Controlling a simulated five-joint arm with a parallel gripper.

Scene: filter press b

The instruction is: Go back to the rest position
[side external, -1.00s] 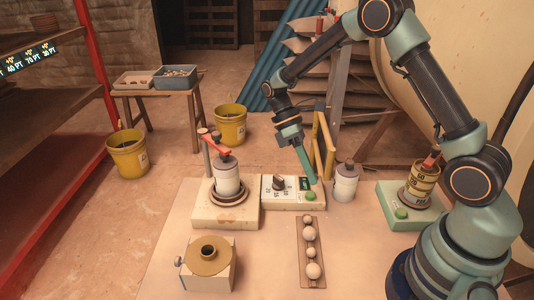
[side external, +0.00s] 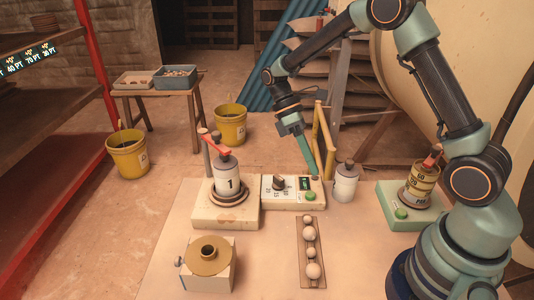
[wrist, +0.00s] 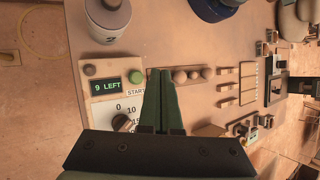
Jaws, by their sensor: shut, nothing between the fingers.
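My gripper (side external: 316,176) is shut and empty. Its green fingers point down above the right end of the control box (side external: 267,196), beside the green button (side external: 310,196). In the wrist view my gripper (wrist: 160,74) shows its fingers together, right of the box's display (wrist: 106,86), which reads "9 LEFT". The START button (wrist: 135,76) is green, and a dark dial (wrist: 122,117) is partly hidden by my gripper. The white canister (side external: 227,180) marked 1 stands upright in the press on the left, under a red lever (side external: 215,150).
A white canister (side external: 345,184) stands close right of my fingers, with a yellow frame (side external: 322,145) behind. A rack of pale balls (side external: 309,235) lies in front. A green stand (side external: 392,219) holds a yellow can (side external: 422,181) at right. A tan disc (side external: 209,262) sits front left.

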